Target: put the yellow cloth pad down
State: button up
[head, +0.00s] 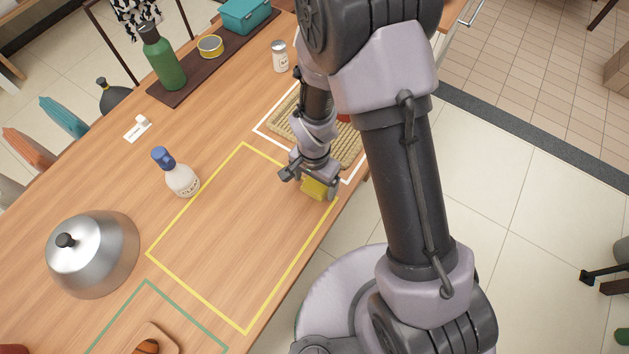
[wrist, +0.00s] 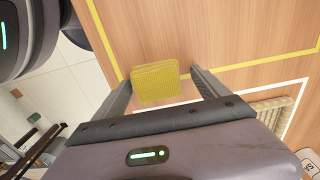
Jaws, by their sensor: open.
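The yellow cloth pad (head: 314,189) is a small ribbed block at the table's front edge, by the right corner of the yellow outline (head: 195,199). It also shows in the wrist view (wrist: 155,83), between my two fingers. My gripper (head: 310,180) is open, with one finger on each side of the pad. In the wrist view a gap shows between the pad and the right finger; the left finger is very close to it. The pad seems to be on the wood, but its underside is hidden.
A woven mat (head: 282,122) inside a white outline lies just behind my gripper, partly hidden by my arm. A blue-capped bottle (head: 180,178) and a metal dome (head: 92,254) stand to the left. The yellow outline's inside is clear. The floor drops off beyond the front edge.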

notch_tip(320, 180, up, 12)
jog(key=p, duration=0.5)
notch_tip(320, 180, up, 12)
jog(key=t, duration=0.2)
send_over(314, 182)
jog(key=d, duration=0.3)
jog(key=s+d+r+n+t+y, duration=0.2)
jog(key=s+d+r+n+t, duration=0.1)
jog(key=s+r, duration=0.8)
notch_tip(314, 182, up, 4)
jog(key=shift+s+d+f+t, duration=0.15)
jog(key=shift+s+d+t, duration=0.05)
jog(key=shift+d+t, duration=0.25)
jog(key=shift+f+b, duration=1.6)
